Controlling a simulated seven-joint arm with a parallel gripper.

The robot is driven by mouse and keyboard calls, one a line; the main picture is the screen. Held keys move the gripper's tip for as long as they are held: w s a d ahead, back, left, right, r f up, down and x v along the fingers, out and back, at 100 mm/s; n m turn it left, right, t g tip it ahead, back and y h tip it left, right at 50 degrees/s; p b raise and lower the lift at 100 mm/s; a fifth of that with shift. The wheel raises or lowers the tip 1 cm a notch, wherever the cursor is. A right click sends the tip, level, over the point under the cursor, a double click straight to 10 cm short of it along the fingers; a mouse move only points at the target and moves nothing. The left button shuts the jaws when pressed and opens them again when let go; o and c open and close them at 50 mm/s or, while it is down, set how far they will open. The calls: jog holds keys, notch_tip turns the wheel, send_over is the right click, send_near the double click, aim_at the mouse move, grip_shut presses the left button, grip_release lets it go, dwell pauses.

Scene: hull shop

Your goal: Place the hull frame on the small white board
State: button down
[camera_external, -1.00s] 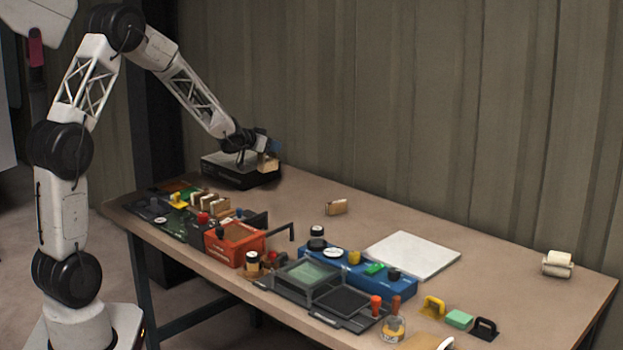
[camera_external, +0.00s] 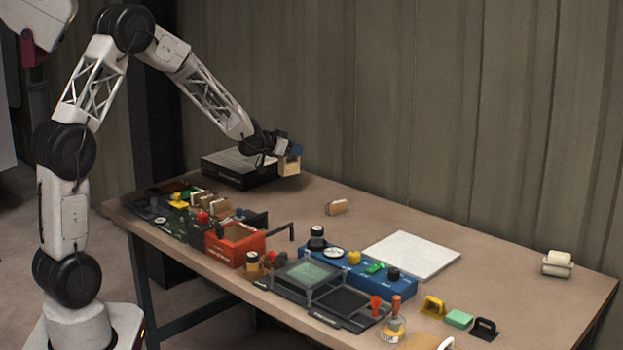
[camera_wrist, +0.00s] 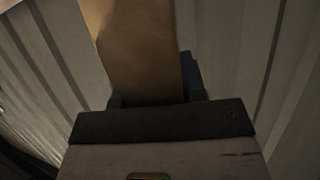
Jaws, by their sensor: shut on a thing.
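My gripper (camera_external: 282,153) is shut on a tan wooden piece, which I take to be the hull frame (camera_external: 290,165). It is held in the air near the black box at the back left of the table. In the wrist view the hull frame (camera_wrist: 140,50) shows as a brown, blurred block rising beyond the jaws, and its lower end is hidden. The small white board (camera_external: 412,255) lies flat and bare on the table, to the right of and nearer than my gripper.
A black box (camera_external: 238,164) stands at the back left. A small tan block (camera_external: 336,208) lies between gripper and board. A blue tray (camera_external: 345,272), an orange box (camera_external: 236,246) and dark trays line the front. A cream roller-like thing (camera_external: 557,264) sits right.

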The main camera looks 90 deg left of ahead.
jog(key=w+d+m+t+h, duration=0.2)
jog(key=w+d+m+h, duration=0.1)
jog(key=w+d, duration=1.55)
jog(key=w+d+m+h, duration=0.1)
jog(key=w+d+h, duration=0.1)
jog(key=w+d, duration=0.6)
jog(key=w+d+r+m+h, duration=0.1)
jog(key=w+d+m+h, duration=0.1)
jog(key=w+d, duration=0.7)
jog(key=d, duration=0.6)
jog(key=shift+d+r, duration=0.3)
jog(key=shift+d, duration=0.05)
jog(key=shift+f, duration=0.15)
jog(key=shift+f, duration=2.95)
jog(key=shift+f, duration=1.9)
jog(key=shift+f, duration=0.1)
